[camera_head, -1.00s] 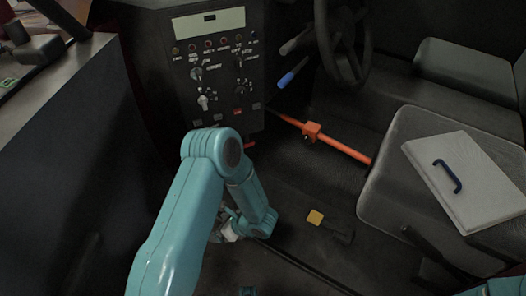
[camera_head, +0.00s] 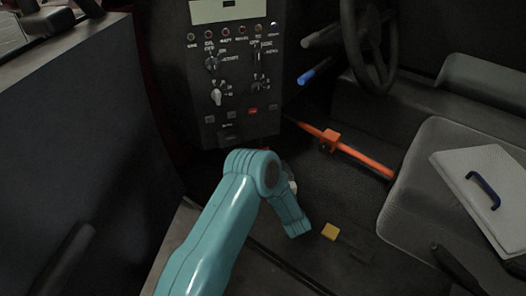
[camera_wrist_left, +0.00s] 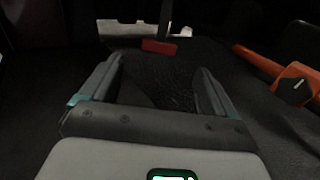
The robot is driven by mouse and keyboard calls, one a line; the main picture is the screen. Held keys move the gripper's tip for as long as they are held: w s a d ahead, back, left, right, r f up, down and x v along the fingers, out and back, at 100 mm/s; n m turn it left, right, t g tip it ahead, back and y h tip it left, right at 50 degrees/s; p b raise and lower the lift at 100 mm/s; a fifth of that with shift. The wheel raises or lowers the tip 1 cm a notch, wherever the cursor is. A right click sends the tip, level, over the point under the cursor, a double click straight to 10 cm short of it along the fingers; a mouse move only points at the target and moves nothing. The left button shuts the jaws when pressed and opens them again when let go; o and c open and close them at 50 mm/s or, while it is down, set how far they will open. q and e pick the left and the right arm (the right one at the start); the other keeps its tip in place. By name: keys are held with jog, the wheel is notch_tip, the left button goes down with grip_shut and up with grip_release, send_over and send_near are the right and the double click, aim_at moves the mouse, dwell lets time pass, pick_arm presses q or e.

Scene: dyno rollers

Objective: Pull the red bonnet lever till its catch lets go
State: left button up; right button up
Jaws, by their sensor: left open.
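The red lever (camera_wrist_left: 159,47) shows in the left wrist view as a short red block in front of a pale bracket (camera_wrist_left: 135,29), ahead of the fingers. My left gripper (camera_wrist_left: 157,84) is open, its two dark fingers spread with nothing between them. The lever lies beyond the fingertips, apart from them. In the head view my left arm reaches into the footwell below the control panel; it hides the gripper and the lever there. The lever's catch cannot be made out. My right gripper is not in view.
An orange bar with a clamp (camera_head: 329,140) slants across the footwell, right of my arm; it also shows in the left wrist view (camera_wrist_left: 296,84). The control panel (camera_head: 234,83) stands above. The seat (camera_head: 408,205) is at right.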

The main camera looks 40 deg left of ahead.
aim_at(261, 148)
pick_arm(q)
jog(key=b+x, duration=0.2)
jog(key=x, duration=0.9)
jog(key=shift+c, duration=0.3)
